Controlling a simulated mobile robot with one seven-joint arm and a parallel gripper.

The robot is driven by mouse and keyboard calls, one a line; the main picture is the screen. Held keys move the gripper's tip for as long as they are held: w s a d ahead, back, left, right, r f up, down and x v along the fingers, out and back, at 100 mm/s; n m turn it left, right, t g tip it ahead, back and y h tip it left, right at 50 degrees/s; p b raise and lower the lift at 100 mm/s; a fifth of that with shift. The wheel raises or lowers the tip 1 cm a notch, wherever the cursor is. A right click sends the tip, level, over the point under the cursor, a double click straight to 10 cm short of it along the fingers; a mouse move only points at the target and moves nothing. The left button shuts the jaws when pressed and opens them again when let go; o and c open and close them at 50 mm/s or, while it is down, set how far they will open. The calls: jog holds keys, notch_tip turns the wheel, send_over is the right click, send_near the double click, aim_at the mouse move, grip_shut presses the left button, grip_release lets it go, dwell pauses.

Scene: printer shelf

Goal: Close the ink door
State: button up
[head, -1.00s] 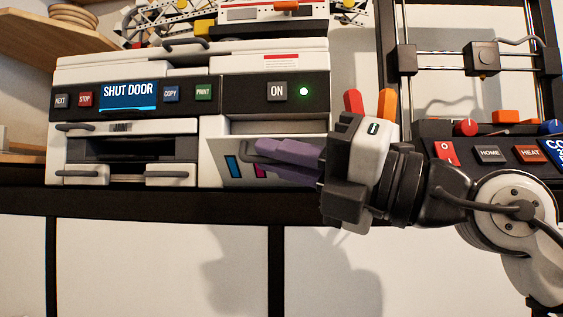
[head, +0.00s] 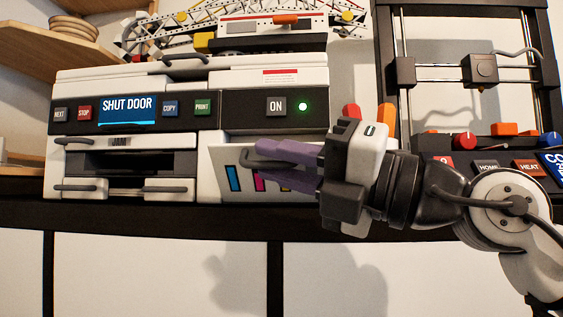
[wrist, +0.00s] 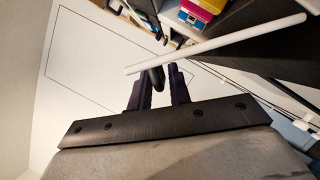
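The ink door (head: 218,176) is the white panel with coloured stripes at the printer's lower right. It leans outward, partly open, with a gap above its top edge. The fingers hide part of the handle and door. Yellow, magenta and blue cartridges (wrist: 204,13) show inside the printer. The display (head: 127,110) reads SHUT DOOR.
The paper drawer and jam section (head: 120,160) are left of the ink door. A second machine (head: 490,165) with knobs and buttons stands at the right, behind my arm. The black shelf edge (head: 150,219) runs beneath the printer. Clear space lies below and in front.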

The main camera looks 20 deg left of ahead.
jog(key=shift+o, duration=0.9)
jog(key=shift+d+f, duration=0.15)
jog(key=shift+d, duration=0.2)
jog(key=b+v, duration=0.4)
jog(key=v, duration=0.9)
